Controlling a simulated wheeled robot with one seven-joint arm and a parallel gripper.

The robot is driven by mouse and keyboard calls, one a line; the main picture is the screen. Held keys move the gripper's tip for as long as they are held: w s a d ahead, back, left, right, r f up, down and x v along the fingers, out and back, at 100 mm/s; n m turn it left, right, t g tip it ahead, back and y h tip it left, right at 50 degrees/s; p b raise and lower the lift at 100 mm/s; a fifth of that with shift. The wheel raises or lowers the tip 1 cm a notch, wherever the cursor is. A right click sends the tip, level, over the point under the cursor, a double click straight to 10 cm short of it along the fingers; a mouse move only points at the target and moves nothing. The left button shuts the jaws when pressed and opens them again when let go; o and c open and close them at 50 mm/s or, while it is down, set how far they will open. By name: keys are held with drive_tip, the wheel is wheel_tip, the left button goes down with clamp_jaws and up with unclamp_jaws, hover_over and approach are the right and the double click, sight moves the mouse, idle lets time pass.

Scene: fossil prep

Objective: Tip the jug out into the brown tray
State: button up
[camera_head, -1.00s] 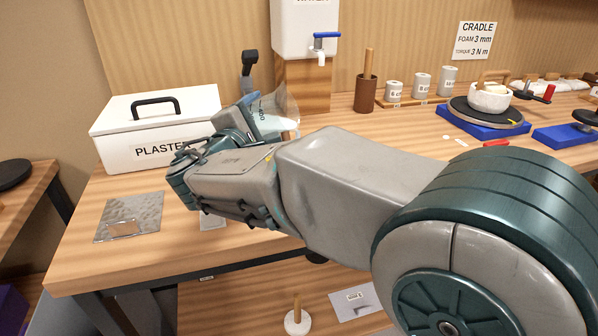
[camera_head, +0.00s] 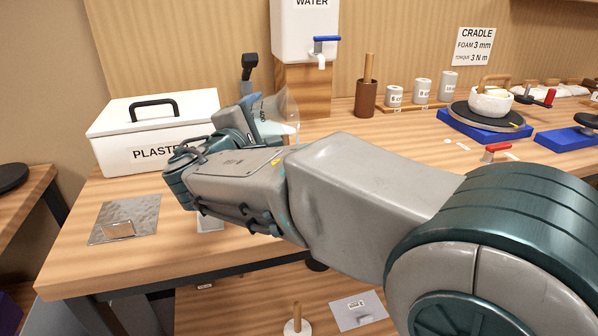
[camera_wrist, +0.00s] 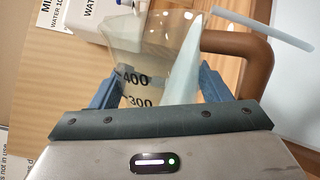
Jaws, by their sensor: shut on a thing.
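My gripper (camera_head: 250,116) is shut on the clear jug (camera_head: 283,108) and holds it above the bench behind my forearm. In the wrist view the jug (camera_wrist: 150,50) sits between the two blue fingers, with the marks 400 and 300 facing me. The jug leans over in the head view. A pale wedge shows inside it; I cannot tell if it is liquid or if any is leaving. The jug's lower part is hidden by my gripper. I cannot make out a brown tray; a brown curved shape (camera_wrist: 262,58) beside the jug in the wrist view is unclear.
A white plaster box (camera_head: 150,130) stands left of my gripper. A water tank (camera_head: 305,28) with a blue-handled tap is behind. A brown holder (camera_head: 366,98) with a stick and several grey weights stand to the right. The front left bench holds a metal plate (camera_head: 125,218).

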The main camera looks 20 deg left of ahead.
sight(276, 105)
drive_tip(key=shift+d+r+m+b, duration=0.2)
drive_tip(key=shift+m+b, duration=0.45)
drive_tip(key=shift+b, duration=0.5)
drive_tip(key=shift+d+r+m+b, duration=0.1)
drive_tip(key=shift+r+m+b, duration=0.15)
drive_tip(key=shift+m+b, duration=0.65)
drive_tip(key=shift+r+b, duration=0.2)
drive_tip(key=shift+b, duration=0.15)
drive_tip(key=shift+d+r+m+b, duration=0.3)
drive_tip(key=shift+m+b, duration=0.4)
drive_tip(key=shift+b, duration=0.35)
drive_tip(key=shift+d+r+m+b, duration=0.25)
drive_tip(key=shift+m+b, duration=0.4)
drive_tip(key=shift+b, duration=0.4)
drive_tip(key=shift+r, duration=0.2)
drive_tip(key=shift+s+d+r+m+b, duration=0.1)
drive_tip(key=shift+d+r+m+b, duration=0.2)
drive_tip(key=shift+m+b, duration=0.6)
drive_tip(key=shift+d+r+m+b, duration=0.15)
drive_tip(key=shift+d+m+b, duration=0.4)
drive_tip(key=shift+b, duration=0.55)
drive_tip(key=shift+s+d+r+m+b, duration=0.1)
drive_tip(key=shift+d+r+m+b, duration=0.1)
drive_tip(key=shift+m+b, duration=0.75)
drive_tip(key=shift+d+r+b, duration=0.15)
drive_tip(key=shift+d+b, duration=0.05)
drive_tip(key=shift+b, duration=0.15)
